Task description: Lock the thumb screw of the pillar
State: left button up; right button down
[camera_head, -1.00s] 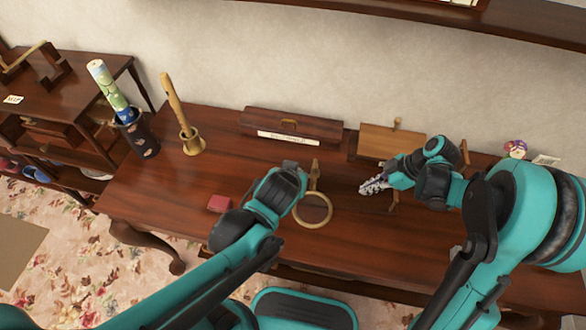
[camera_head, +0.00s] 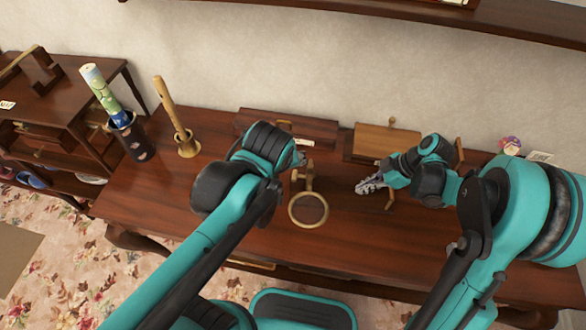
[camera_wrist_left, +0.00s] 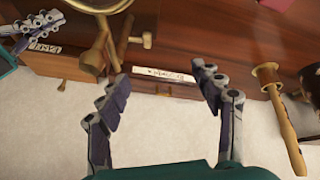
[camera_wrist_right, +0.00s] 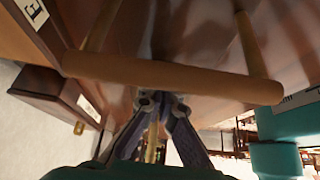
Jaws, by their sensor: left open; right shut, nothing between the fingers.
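The brass pillar (camera_head: 310,180) stands on the table behind a round brass ring (camera_head: 309,209) with a dark centre. A small knob on a short rod, which looks like the thumb screw (camera_head: 297,176), juts from its left side. In the left wrist view this knob (camera_wrist_left: 147,41) shows at the top, left of centre, beside the pillar (camera_wrist_left: 98,55). My left gripper (camera_wrist_left: 160,73) is open and empty, its fingers spread just beside the knob. In the head view the arm mostly hides it. My right gripper (camera_head: 368,185) is shut and empty, to the right of the pillar.
A long dark box (camera_head: 320,130) and a wooden box (camera_head: 387,141) stand along the wall. A brass mortar with pestle (camera_head: 187,143) and a dark cylinder holding rolls (camera_head: 132,140) stand at left. A wooden bar (camera_wrist_right: 170,75) crosses before my right gripper.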

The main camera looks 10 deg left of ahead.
pick_arm(q)
jog(key=w+n+g+h, duration=0.2)
jog(key=w+n+g, duration=0.3)
jog(key=n, duration=0.3)
jog(key=n+g+h, duration=0.3)
jog(key=n+g, duration=0.1)
jog(key=n, duration=0.3)
send_near(296, 174)
jog(key=x, duration=0.8)
jog(key=shift+f, duration=0.25)
jog(key=shift+h, duration=0.3)
jog(key=c, duration=1.2)
